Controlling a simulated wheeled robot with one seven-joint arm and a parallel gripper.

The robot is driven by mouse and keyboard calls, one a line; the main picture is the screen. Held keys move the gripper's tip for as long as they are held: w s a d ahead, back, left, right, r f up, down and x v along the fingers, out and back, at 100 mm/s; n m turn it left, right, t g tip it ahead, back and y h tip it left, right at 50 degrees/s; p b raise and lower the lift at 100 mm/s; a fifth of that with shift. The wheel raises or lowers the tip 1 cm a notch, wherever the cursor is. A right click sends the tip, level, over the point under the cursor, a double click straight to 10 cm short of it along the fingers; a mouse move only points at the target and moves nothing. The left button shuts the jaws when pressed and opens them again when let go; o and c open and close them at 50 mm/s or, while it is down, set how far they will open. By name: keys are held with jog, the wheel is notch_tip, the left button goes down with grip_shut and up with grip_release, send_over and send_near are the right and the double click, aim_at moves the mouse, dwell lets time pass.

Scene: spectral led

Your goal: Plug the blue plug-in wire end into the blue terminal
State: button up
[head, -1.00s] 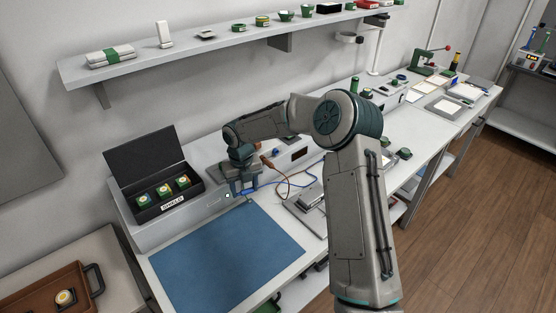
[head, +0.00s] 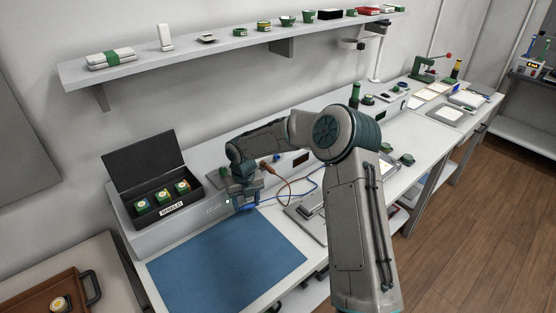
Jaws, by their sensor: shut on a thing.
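In the head view my gripper (head: 241,206) is shut on the blue plug-in wire end (head: 250,207), low in front of the grey bench console, just above the far right part of the blue mat. The blue wire (head: 296,195) runs from the gripper to the right and curls up along the bench. A small blue round part (head: 277,158) shows on the console to the right of my wrist; I cannot tell whether it is the blue terminal. The gripper and wrist hide part of the console face, and the plug's tip is too small to make out.
An orange-brown plug and wire (head: 267,169) lie right of my gripper. An open black box (head: 168,206) with several green-sided pieces stands on the console at left. The blue mat (head: 225,262) is clear. A grey metal plate (head: 308,214) lies to the right.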

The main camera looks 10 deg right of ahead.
aim_at(247, 205)
jog(key=shift+f+b, duration=0.85)
jog(key=shift+f, duration=0.95)
jog(key=o, duration=1.5)
jog(key=shift+r, duration=0.15)
jog(key=shift+r+p, duration=1.25)
jog(key=shift+r, duration=0.25)
notch_tip(247, 205, up, 14)
jog(key=shift+f+b, duration=0.15)
jog(key=shift+b, duration=0.85)
